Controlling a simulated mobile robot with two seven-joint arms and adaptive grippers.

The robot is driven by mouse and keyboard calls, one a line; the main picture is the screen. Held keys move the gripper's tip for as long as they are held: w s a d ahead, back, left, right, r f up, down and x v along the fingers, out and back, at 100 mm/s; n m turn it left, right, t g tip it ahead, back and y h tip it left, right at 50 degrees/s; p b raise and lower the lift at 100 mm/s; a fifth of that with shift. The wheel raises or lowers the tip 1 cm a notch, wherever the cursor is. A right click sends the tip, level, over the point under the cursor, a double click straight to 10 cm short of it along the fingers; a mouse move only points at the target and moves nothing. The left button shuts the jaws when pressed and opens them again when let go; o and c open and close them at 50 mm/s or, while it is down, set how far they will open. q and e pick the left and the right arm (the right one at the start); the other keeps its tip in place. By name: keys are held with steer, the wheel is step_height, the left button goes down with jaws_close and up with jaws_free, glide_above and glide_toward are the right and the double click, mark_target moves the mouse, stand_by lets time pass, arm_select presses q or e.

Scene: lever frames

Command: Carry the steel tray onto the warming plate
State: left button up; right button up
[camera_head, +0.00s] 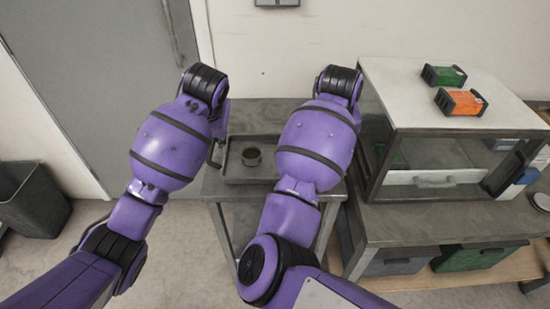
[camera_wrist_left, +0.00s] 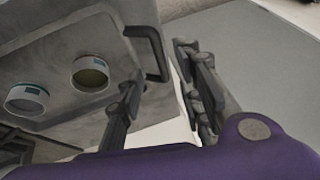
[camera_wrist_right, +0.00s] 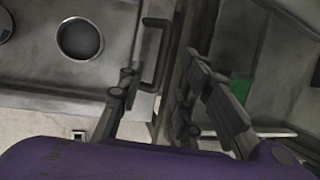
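The left wrist view shows the tray (camera_wrist_left: 60,50) with two round cups and a dark handle (camera_wrist_left: 155,50). My left gripper (camera_wrist_left: 162,80) is open, its fingers either side of that handle's near end; contact is not clear. The right wrist view shows the tray's other handle (camera_wrist_right: 155,55). My right gripper (camera_wrist_right: 160,72) is open, its fingers either side of that handle. My right arm hides part of the tray in the head view. I cannot clearly identify the warming plate.
A bench (camera_head: 400,222) on the right holds a cabinet (camera_head: 400,80) with a green case (camera_head: 443,75) and an orange case (camera_head: 461,102) on top. Its side stands close to my right gripper. A dark bin (camera_head: 35,205) stands on the floor at left.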

mark_target(212, 149)
arm_select(q)
steer(key=shift+w+r, duration=0.1)
steer(key=shift+r, duration=0.05)
arm_select(e)
steer(key=shift+w+r, duration=0.1)
steer(key=shift+r, duration=0.05)
